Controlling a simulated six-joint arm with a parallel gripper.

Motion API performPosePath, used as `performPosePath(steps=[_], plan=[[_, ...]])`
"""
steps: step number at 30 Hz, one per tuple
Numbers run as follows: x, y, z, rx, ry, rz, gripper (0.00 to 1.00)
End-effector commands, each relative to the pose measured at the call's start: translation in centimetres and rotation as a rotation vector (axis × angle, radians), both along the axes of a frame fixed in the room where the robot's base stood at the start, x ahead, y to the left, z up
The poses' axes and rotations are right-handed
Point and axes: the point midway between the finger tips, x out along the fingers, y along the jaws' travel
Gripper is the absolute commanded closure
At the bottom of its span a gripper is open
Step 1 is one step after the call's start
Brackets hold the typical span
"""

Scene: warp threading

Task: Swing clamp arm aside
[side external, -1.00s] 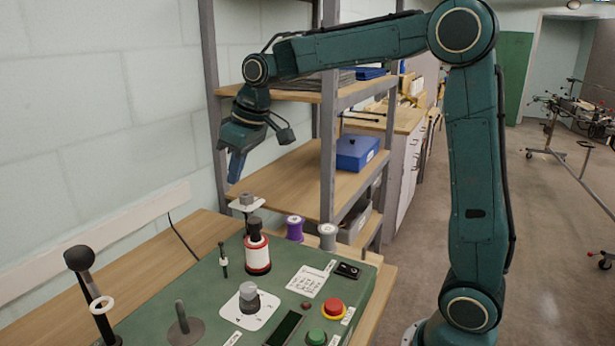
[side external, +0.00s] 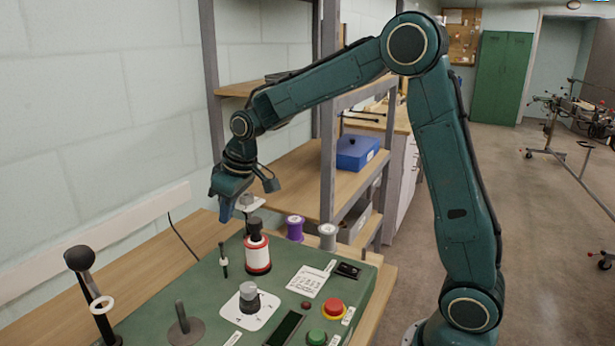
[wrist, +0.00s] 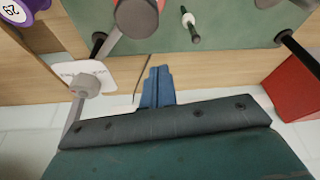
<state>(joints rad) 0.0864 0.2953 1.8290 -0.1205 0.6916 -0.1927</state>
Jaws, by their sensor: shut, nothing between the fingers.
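A grey knob (side external: 246,198) stands on a white plate on a thin post at the far edge of the green console. In the wrist view the same knob (wrist: 86,82) sits over a labelled white plate (wrist: 66,70), with a grey bar (wrist: 74,116) running from it. This looks like the clamp arm, but I cannot tell for certain. My gripper (side external: 226,213) points down just left of the knob, apparently beside it. In the wrist view its blue fingers (wrist: 158,72) are together and empty, right of the knob with a gap between.
A thin dark lever (side external: 223,262) is nearby on the green console (side external: 190,280). Purple (side external: 295,229) and grey (side external: 327,237) spools stand at the right. The wall is close behind.

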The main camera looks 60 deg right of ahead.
Motion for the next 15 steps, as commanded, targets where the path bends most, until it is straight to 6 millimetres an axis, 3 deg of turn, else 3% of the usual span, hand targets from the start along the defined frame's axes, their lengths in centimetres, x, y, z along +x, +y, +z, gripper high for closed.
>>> performPosePath(steps=[9, 15], plan=[[-2.8, -0.6, 0.3, -0.001, -0.002, -0.002, 1.00], [-3.6, -0.8, 0.3, -0.001, -0.002, -0.001, 1.00]])
